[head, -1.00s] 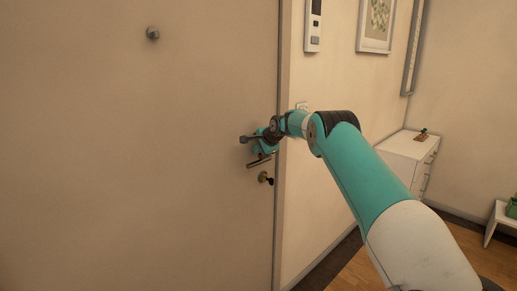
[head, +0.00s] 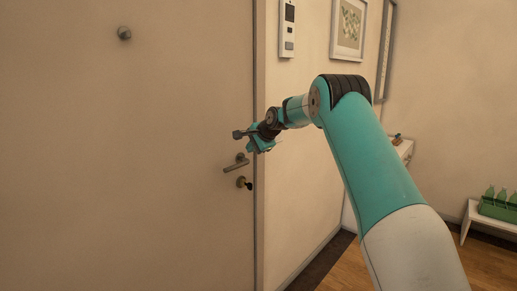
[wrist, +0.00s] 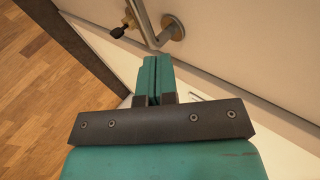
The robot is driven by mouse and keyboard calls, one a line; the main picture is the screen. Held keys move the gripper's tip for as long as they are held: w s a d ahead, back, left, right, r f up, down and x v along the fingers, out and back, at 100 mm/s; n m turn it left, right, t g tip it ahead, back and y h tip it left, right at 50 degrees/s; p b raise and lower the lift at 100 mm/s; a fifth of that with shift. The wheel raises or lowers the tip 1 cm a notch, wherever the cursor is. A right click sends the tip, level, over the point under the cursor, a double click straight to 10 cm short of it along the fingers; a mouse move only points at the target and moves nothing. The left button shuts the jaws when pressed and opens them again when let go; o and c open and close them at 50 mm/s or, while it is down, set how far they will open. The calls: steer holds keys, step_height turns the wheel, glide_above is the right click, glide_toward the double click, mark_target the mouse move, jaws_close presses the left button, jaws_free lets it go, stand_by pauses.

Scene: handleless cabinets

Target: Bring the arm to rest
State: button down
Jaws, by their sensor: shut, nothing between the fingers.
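My gripper (head: 253,148) hangs in front of the door's right edge in the head view, just above and right of the lever handle (head: 236,163). In the wrist view its two teal fingers (wrist: 151,66) are pressed together with nothing between them. The metal handle (wrist: 149,26) shows beyond the fingertips, apart from them. My arm reaches in from the lower right, its elbow bent up high.
The beige door (head: 130,160) looks shut. A lock with a key (head: 243,182) sits under the handle. An intercom (head: 288,30) and a framed picture (head: 348,28) hang on the wall. A white cabinet (head: 404,150) and a low white bench (head: 473,216) with a green crate (head: 498,204) stand at right.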

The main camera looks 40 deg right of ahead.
steer(key=s+a+r+n+g+y, duration=0.25)
steer(key=s+a+n, duration=0.35)
steer(key=s+a, duration=0.5)
steer(key=s+a+r+n+g+y, duration=0.1)
steer(key=s+a+r+n+g, duration=0.3)
steer(key=a, duration=1.1)
steer(key=s+a+f+n+g, duration=0.1)
steer(key=s+a+f+n, duration=0.1)
steer(key=s, duration=0.9)
steer(key=s+a+f+n+g, duration=0.1)
steer(key=s+a+n, duration=0.4)
steer(key=s, duration=0.6)
steer(key=s+a+f+n+g, duration=0.1)
steer(key=s+a+f+n, duration=0.2)
steer(key=s+n, duration=0.4)
steer(key=s+a, duration=0.1)
steer(key=s, duration=0.3)
steer(key=shift+a+f, duration=0.2)
steer(key=shift+f, duration=0.05)
